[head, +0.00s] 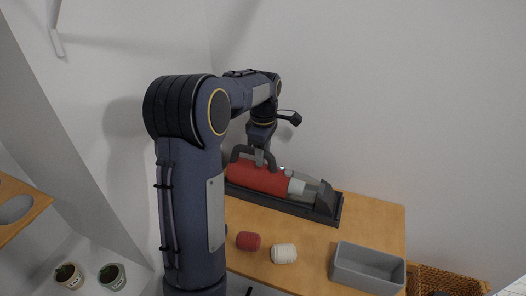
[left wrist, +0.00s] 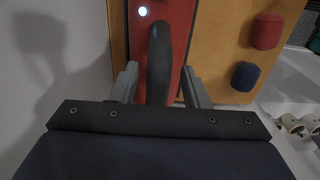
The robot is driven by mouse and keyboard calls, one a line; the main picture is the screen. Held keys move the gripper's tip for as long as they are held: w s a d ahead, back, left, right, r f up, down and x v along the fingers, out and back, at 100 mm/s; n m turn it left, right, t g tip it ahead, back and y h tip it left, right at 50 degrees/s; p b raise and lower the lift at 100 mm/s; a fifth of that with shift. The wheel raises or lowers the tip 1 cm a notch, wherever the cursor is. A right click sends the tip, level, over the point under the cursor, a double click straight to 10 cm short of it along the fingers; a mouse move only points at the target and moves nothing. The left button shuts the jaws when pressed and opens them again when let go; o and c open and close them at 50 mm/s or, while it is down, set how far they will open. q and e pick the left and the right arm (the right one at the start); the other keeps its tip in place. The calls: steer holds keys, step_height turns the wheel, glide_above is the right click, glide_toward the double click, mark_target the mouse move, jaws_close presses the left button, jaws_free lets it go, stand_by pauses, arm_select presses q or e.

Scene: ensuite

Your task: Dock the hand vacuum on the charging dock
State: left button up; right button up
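The hand vacuum (head: 258,178) has a red body, a pale collar, a clear front part and a dark nozzle at the right. It lies along the long dark charging dock (head: 282,206) at the back of the wooden top. My left gripper (head: 260,158) is over the vacuum's dark loop handle. In the left wrist view, the fingers of the gripper (left wrist: 160,84) stand on either side of the handle (left wrist: 160,52) with gaps between. It is open. A small white light shows on the red body (left wrist: 176,14). My right gripper is not in view.
On the wooden top (head: 375,212) are a red spool (head: 248,241), a cream spool (head: 284,254) and a grey bin (head: 366,267). A blue spool (left wrist: 245,76) shows in the left wrist view. A wicker basket (head: 448,281) stands at the right. A wall is close behind the dock.

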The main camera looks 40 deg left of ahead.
arm_select(q)
step_height(320, 180, up, 12)
steer(key=f, duration=0.1)
steer(key=s+d+f+m+t+h, duration=0.2)
steer(key=s+d+f+m+t, duration=0.1)
steer(key=s+d+m, duration=0.6)
steer(key=s+d+f+m+t+h, duration=0.1)
steer(key=s+d+f+m+t, duration=0.2)
steer(key=s+d+m, duration=0.7)
steer(key=s+f+m, duration=0.1)
steer(key=s, duration=0.4)
steer(key=shift+d+f+h, duration=0.15)
steer(key=shift+f+h, duration=0.1)
steer(key=shift+h, duration=0.15)
stand_by(0.8)
